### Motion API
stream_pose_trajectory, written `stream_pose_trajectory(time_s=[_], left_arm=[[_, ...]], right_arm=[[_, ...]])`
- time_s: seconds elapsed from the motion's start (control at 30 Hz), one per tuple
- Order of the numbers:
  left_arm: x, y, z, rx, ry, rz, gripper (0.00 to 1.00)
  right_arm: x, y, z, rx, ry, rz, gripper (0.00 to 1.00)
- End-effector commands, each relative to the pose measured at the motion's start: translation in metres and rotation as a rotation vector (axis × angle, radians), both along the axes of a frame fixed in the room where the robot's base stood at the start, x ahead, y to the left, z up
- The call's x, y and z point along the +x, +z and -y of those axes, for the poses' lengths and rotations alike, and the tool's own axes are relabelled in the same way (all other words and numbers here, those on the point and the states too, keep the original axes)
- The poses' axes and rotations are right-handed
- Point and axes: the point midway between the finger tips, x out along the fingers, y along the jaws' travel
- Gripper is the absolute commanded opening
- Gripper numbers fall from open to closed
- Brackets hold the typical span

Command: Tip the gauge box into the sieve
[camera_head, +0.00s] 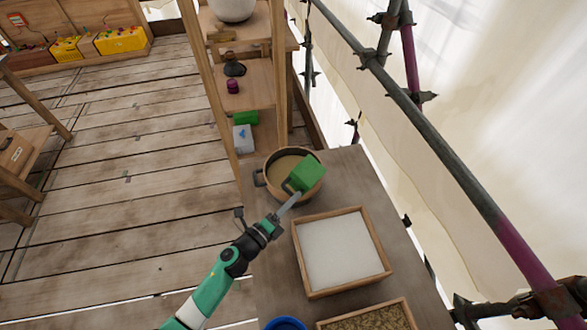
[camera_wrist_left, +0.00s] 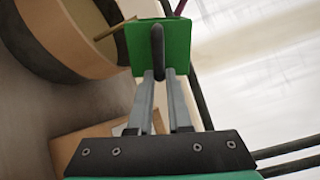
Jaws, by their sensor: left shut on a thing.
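The green gauge box (camera_head: 308,172) is held tilted over the right part of a round, wooden-rimmed vessel (camera_head: 264,170), which looks like the sieve. My left gripper (camera_head: 290,199) is shut on the box's dark handle. The left wrist view shows the two fingers (camera_wrist_left: 159,75) at that handle and the green face of the box (camera_wrist_left: 140,42). The round wooden wall (camera_wrist_left: 85,60) shows at its left. Tan material shows inside the vessel in the head view. The box's inside is hidden, so I cannot tell what it holds. My right gripper is not in view.
A square wooden tray of white material (camera_head: 340,248) stands on the bench just below the vessel. A grainy-filled tray (camera_head: 365,318) and a blue round container (camera_head: 285,323) are at the bottom edge. A wooden shelf (camera_head: 248,85) stands behind. Scaffold poles (camera_head: 440,140) run along the right.

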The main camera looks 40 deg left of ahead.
Motion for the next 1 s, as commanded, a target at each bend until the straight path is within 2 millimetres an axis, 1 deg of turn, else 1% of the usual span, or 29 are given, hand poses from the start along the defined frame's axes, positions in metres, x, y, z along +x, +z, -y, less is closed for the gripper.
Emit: stream_pose_trajectory(time_s=[1.0], left_arm=[[-0.0001,0.0029,-0.0059,-0.05,-0.001,0.007,0.0]], right_arm=[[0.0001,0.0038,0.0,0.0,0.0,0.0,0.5]])
